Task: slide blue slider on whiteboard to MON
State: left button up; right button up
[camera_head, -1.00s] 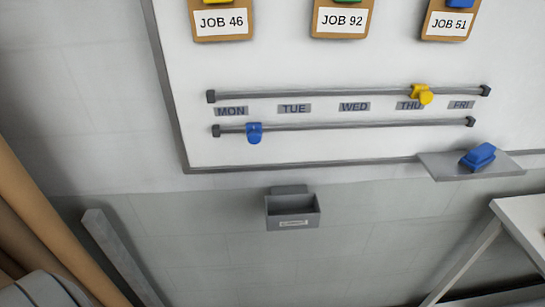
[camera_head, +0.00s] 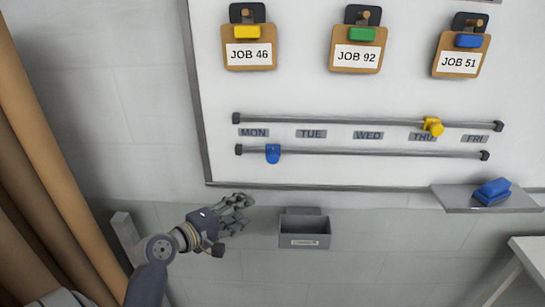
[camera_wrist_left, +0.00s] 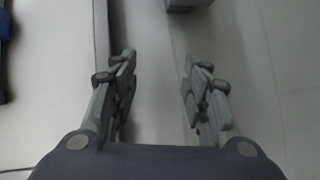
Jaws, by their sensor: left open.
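The blue slider (camera_head: 273,154) hangs on the lower rail (camera_head: 380,153) of the whiteboard (camera_head: 340,100), near its left end. It sits a little right of the MON label (camera_head: 253,132), which is printed between the two rails. My left gripper (camera_head: 243,211) is below and left of the slider, under the board's bottom edge, apart from it. In the left wrist view its two fingers (camera_wrist_left: 158,68) are spread with nothing between them. A cut-off blue patch shows at the left edge of that view; I cannot tell if it is the slider. My right gripper is not in view.
A yellow slider (camera_head: 433,126) is on the upper rail near THU. A grey wall bin (camera_head: 304,239) is right of my left gripper. A ledge (camera_head: 455,199) with a blue eraser-like block (camera_head: 492,191) is at right. Clipboards hang above the rails. A brown curtain (camera_head: 40,150) is at left.

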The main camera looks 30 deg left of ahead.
aim_at(269, 160)
pick_arm(q)
jog(key=s+d+r+m+t+h, duration=0.1)
jog(key=s+d+r, duration=0.2)
jog(key=r, duration=0.6)
jog(key=s+d+r+t+h, duration=0.1)
jog(key=s+d+r+t, duration=0.15)
jog(key=r, duration=0.55)
jog(key=shift+g+h, duration=0.4)
jog(key=shift+g, duration=0.15)
jog(key=p+x, duration=0.1)
jog(key=x, duration=0.2)
jog(key=p+x, duration=0.1)
jog(key=x, duration=0.1)
jog(key=p+x, duration=0.1)
jog(key=x, duration=0.2)
jog(key=shift+w+a+r+p, duration=0.15)
jog(key=shift+w+a+p, duration=0.05)
jog(key=shift+w+p, duration=0.15)
jog(key=shift+x, duration=0.8)
jog(key=shift+c, duration=0.6)
jog(key=shift+a, duration=0.1)
grip_shut()
